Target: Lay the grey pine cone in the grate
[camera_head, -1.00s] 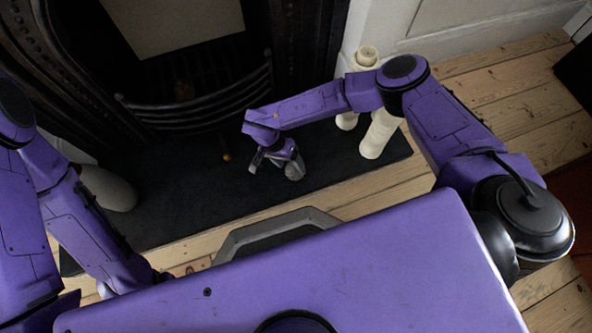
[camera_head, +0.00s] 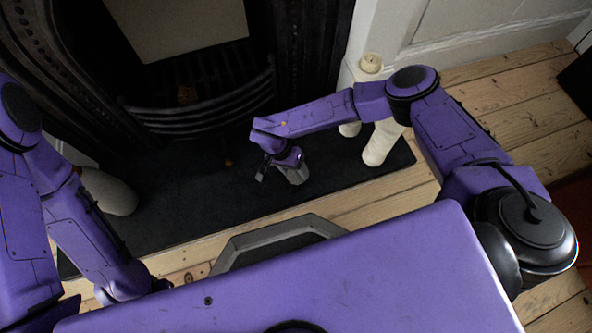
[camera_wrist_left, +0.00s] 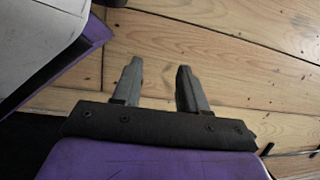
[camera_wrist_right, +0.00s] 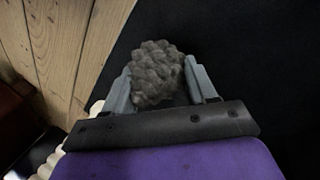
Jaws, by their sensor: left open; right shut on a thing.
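The grey pine cone (camera_wrist_right: 157,72) is between the fingers of my right gripper (camera_wrist_right: 162,80) in the right wrist view, with a finger on each side. In the head view my right gripper (camera_head: 297,176) is over the dark hearth, in front and to the right of the grate; the cone is hard to make out there. The grate (camera_head: 205,117) has curved black bars and stands in the fireplace. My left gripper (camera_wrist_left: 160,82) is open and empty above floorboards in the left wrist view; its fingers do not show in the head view.
A brown cone-like thing (camera_head: 187,95) is behind the grate's bars. A small brownish thing (camera_head: 228,161) shows below the bars. A pale rounded object (camera_head: 108,192) stands at the left. The hearth (camera_head: 205,208) is mostly clear.

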